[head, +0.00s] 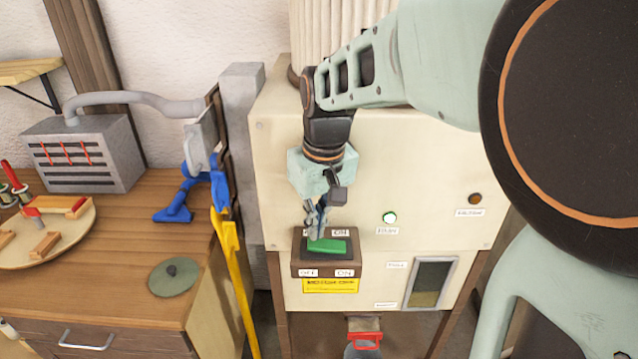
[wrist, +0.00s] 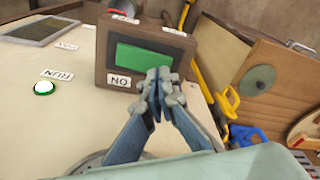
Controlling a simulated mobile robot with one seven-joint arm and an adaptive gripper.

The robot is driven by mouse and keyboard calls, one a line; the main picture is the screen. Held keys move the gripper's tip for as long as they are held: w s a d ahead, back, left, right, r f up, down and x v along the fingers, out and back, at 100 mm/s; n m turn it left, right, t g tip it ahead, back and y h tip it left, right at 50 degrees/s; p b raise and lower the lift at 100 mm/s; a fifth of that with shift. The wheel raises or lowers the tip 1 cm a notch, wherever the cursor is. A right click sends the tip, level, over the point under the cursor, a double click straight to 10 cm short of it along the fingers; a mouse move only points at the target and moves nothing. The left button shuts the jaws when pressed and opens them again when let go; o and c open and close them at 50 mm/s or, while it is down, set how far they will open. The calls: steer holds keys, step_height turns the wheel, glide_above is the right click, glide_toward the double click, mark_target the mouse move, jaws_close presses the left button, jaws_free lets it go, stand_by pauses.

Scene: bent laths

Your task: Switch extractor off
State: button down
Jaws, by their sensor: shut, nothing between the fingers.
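The extractor is a cream cabinet (head: 420,170) with a dark brown switch box (head: 300,262) on its front. A green rocker (head: 335,247) sits in the box, with OFF and ON labels below it. The green rocker also shows in the wrist view (wrist: 150,60), upside down. A green-lit RUN lamp (head: 390,217) is on the panel to the right. My gripper (head: 316,236) is shut and empty, its fingertips at the left part of the rocker. In the wrist view the fingertips (wrist: 158,78) overlap the rocker's lower right edge; I cannot tell whether they touch.
A wooden bench (head: 200,220) stands left, with a grey slatted box (head: 85,155), a round tray (head: 75,245) and a green disc (head: 173,278). A yellow strip (head: 235,275) and blue tool (head: 190,190) hang or lie near the cabinet's left side. A window (head: 430,283) is lower right.

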mark_target(317, 244)
steer(key=shift+f+b, duration=0.85)
steer(key=shift+f, duration=0.3)
stand_by(0.9)
steer(key=shift+r+p, duration=2.85)
steer(key=shift+r, duration=0.75)
steer(key=shift+f, duration=0.1)
